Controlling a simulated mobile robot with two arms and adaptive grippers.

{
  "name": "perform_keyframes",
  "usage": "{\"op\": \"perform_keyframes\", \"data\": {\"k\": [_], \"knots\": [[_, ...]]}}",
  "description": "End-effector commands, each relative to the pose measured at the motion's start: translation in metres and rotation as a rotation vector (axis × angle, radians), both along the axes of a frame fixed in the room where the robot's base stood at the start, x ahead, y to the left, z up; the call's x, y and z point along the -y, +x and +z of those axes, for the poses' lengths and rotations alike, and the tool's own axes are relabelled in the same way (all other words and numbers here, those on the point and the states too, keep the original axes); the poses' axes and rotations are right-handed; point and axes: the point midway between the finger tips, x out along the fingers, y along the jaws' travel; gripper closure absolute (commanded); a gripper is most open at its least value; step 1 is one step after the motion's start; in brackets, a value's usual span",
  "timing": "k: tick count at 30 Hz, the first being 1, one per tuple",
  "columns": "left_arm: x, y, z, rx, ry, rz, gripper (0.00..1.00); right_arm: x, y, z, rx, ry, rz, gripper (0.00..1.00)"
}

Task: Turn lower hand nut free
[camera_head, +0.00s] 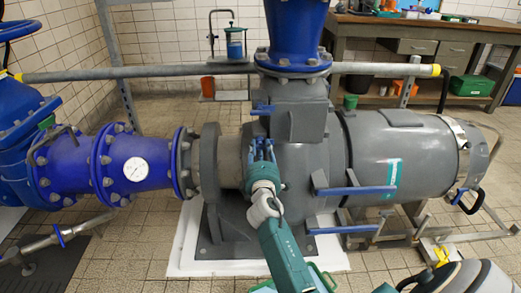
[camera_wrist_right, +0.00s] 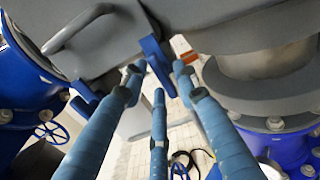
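My right gripper (camera_head: 262,146) reaches up to the grey pump housing (camera_head: 310,165), just below a blue hand nut (camera_head: 262,108) on its upper block. In the right wrist view, the three long blue fingers of the right gripper (camera_wrist_right: 158,82) are spread apart and extended. A blue wing-like nut part (camera_wrist_right: 158,62) shows between the fingertips. No finger is clearly closed on it, and contact cannot be told. Another blue wing part (camera_wrist_right: 83,92) shows left of the fingers. In the head view, the area behind the fingers is hidden. My left gripper is not in view.
A blue flanged pipe with a gauge (camera_head: 136,168) joins the pump on the left, and a blue pipe (camera_head: 295,30) rises above it. A grey rail (camera_head: 150,73) crosses behind. Blue bars (camera_head: 355,190) stick out right of my gripper. A workbench (camera_head: 420,30) stands behind.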

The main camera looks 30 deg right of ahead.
Motion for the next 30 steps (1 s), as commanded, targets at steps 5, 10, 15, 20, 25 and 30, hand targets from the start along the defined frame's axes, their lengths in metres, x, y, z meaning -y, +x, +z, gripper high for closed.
{"op": "perform_keyframes", "data": {"k": [5, 10, 15, 20, 25, 30], "knots": [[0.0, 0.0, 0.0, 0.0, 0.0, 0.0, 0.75, 0.0, 0.0, 0.0, 0.0, 0.0, 0.0, 1.0], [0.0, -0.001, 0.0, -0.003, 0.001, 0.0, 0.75, 0.0, 0.0, 0.0, -0.003, -0.004, 0.0, 1.0], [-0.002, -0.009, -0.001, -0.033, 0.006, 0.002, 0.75, 0.0, 0.0, 0.001, -0.024, -0.038, 0.0, 1.0], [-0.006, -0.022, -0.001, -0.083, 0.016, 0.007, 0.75, -0.001, 0.0, 0.002, -0.067, -0.111, 0.001, 1.0], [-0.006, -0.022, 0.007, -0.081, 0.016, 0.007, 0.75, -0.001, 0.001, 0.003, -0.138, -0.229, 0.001, 1.0], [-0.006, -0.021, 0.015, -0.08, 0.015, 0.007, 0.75, -0.002, 0.001, 0.003, -0.223, -0.365, 0.001, 1.0]]}}
